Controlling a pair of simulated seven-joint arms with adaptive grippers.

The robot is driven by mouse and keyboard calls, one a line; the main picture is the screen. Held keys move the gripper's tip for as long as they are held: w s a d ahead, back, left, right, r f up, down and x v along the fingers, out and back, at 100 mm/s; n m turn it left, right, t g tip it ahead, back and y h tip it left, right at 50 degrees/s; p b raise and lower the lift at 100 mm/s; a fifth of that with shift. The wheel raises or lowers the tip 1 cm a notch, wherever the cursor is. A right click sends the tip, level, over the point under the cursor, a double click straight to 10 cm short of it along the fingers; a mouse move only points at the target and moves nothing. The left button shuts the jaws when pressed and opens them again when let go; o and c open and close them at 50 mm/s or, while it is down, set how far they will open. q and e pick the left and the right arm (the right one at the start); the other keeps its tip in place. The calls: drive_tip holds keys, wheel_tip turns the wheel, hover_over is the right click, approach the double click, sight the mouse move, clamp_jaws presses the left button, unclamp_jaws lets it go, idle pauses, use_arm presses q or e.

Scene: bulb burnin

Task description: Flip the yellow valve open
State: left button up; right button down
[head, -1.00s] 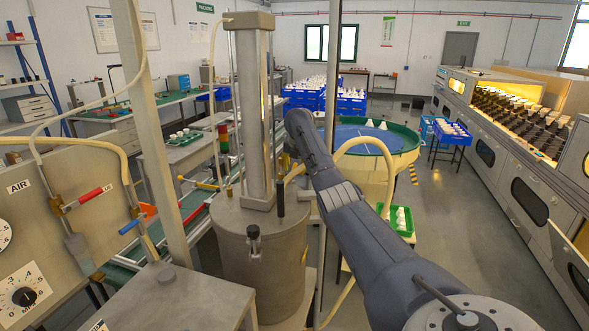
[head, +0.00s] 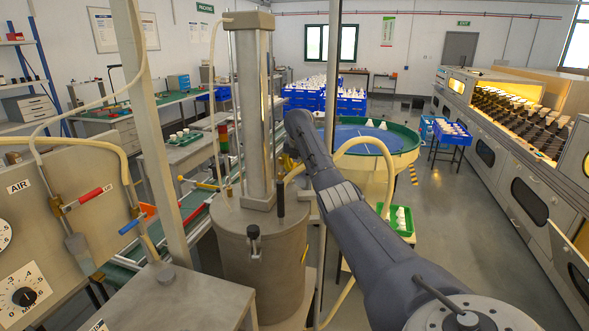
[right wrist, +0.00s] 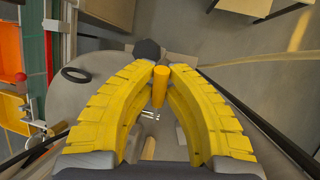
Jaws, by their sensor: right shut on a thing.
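In the right wrist view, an orange-yellow valve handle (right wrist: 160,86) stands between the tips of my right gripper (right wrist: 160,72). The two ribbed yellow fingers are closed in on it from both sides. A small metal fitting (right wrist: 150,115) shows just below the handle. I cannot tell the valve's angle there. My left gripper is not in view.
The tank's tall column (head: 252,110) and a pale curved hose (head: 365,142) stand close to my right arm. A panel (head: 70,235) with red and blue levers is at the left. A round green-rimmed table (head: 400,165) lies beyond the arm. The floor at the right is clear.

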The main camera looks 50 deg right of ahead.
drive_tip(key=shift+s+r+t+h, duration=0.1)
drive_tip(key=shift+r+t+h, duration=0.25)
drive_tip(key=shift+h, duration=0.15)
drive_tip(key=shift+a+r, duration=0.1)
drive_tip(key=c, duration=1.4)
unclamp_jaws()
drive_tip(key=v, duration=1.2)
drive_tip(key=shift+a, duration=0.1)
